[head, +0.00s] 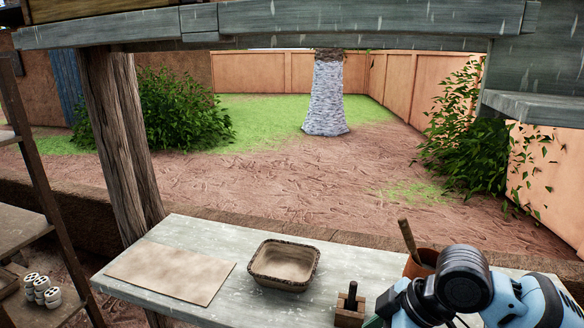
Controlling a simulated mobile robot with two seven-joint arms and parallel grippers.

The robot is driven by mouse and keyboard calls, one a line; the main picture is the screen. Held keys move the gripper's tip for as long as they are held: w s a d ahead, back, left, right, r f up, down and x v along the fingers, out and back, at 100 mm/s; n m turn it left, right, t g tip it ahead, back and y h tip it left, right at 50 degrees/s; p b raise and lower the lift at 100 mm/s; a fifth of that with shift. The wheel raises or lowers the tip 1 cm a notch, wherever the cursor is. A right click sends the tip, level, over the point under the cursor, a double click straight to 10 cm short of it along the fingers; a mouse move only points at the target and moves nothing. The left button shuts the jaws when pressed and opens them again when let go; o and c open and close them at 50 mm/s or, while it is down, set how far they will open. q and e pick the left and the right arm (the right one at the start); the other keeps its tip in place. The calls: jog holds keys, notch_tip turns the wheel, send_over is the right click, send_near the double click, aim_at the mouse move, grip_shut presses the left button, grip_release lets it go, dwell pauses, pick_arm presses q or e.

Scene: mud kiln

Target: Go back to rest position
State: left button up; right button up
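My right arm (465,285), blue, white and dark grey, comes in at the lower right, over the right part of the grey wooden table (215,240). Its bent links fill the corner, and its gripper fingers do not show. My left arm and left gripper are not in the picture. No object is seen in a gripper.
On the table are a flat tan board (170,271), a rectangular brown bowl (284,264), a small wooden block with a dark upright peg (350,307), and a terracotta pot (421,263) with a wooden handle, partly behind my arm. Shelves (20,225) with small white cylinders (42,290) stand left.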

jog(key=s+a+f+m+t+y+p, duration=0.1)
jog(key=s+a+f+m+t, duration=0.2)
jog(key=f, duration=0.5)
jog(key=s+a+f+m+t+y+p, duration=0.1)
jog(key=s+f+m+t, duration=0.2)
jog(key=f, duration=0.6)
pick_arm(q)
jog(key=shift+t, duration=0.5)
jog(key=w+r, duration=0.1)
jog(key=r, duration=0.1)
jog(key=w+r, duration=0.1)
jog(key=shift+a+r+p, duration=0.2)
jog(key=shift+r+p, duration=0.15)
jog(key=shift+p, duration=0.05)
pick_arm(e)
jog(key=s+d+f+m+h, duration=0.2)
jog(key=s+d+f, duration=0.1)
jog(key=s, duration=0.4)
jog(key=s+d+f+m+h, duration=0.2)
jog(key=s+d+f, duration=0.2)
jog(key=s, duration=0.4)
jog(key=s+d+f+m+h, duration=0.1)
jog(key=s+d+f, duration=0.2)
jog(key=s, duration=0.4)
jog(key=shift+s+d+f+m+t+h, duration=0.15)
jog(key=shift+d+f+m+t+h, duration=0.25)
jog(key=shift+f, duration=0.5)
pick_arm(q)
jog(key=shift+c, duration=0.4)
